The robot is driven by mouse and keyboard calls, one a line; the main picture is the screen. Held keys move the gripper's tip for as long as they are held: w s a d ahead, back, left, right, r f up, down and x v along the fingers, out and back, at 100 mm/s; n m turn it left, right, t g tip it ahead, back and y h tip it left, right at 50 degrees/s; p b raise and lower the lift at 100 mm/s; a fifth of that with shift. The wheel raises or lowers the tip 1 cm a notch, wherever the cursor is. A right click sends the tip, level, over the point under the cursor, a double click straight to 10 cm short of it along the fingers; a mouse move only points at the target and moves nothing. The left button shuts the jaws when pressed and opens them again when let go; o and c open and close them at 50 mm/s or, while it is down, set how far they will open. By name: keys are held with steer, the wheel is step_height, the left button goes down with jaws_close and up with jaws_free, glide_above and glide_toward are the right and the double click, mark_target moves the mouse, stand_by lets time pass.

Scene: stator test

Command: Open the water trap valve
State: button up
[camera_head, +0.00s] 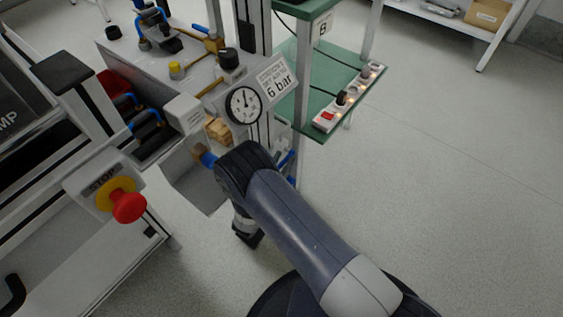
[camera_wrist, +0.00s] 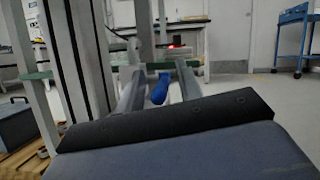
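A blue valve handle (camera_wrist: 160,88) shows in the wrist view, between the two grey fingers of my gripper (camera_wrist: 156,70). The fingers stand apart with gaps on both sides of the handle, so my gripper looks open. I cannot tell how far the handle lies in depth. In the head view a blue part (camera_head: 208,158) sits left of my arm's dark joint, below the gauge. Another bit of blue (camera_head: 286,159) shows just right of the joint. I cannot tell which of them is the water trap valve. My arm hides the gripper in the head view.
A red stop button (camera_head: 128,206) is at left. A green shelf (camera_head: 318,97) with a lit power strip (camera_head: 350,98) is behind. Floor at right is clear.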

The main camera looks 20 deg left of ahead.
steer(key=shift+c, duration=0.4)
jaws_close()
